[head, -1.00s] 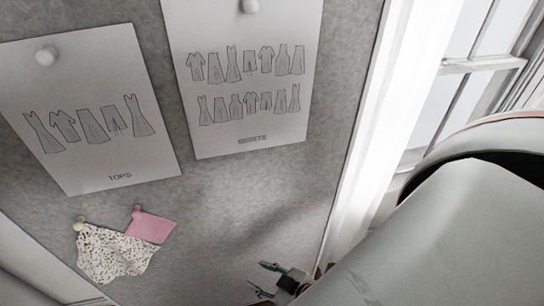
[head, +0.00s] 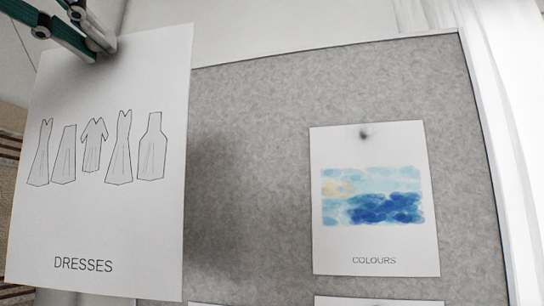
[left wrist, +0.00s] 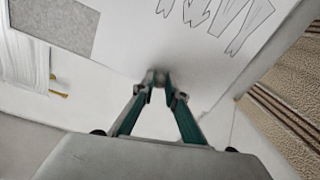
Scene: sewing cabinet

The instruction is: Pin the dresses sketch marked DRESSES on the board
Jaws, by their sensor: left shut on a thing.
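The dresses sketch (head: 95,215), a white sheet with several drawn garments and the word DRESSES, hangs upright at the left of the head view. My left gripper (head: 92,40) is shut at its top edge. In the left wrist view the fingertips (left wrist: 158,80) meet at a small grey knob on the sheet's edge, perhaps a pin; the fingers partly hide it. The sheet overlaps the left part of the grey board (head: 260,110), and a soft shadow lies on the board beside it. The gap behind the sheet is hidden. My right gripper is out of view.
A COLOURS sheet (head: 373,240) with a blue painting is pinned on the board's right part. Tops of other sheets (head: 380,301) show at the bottom edge. The board between the sketch and the COLOURS sheet is bare. White curtain (head: 505,130) is at the right.

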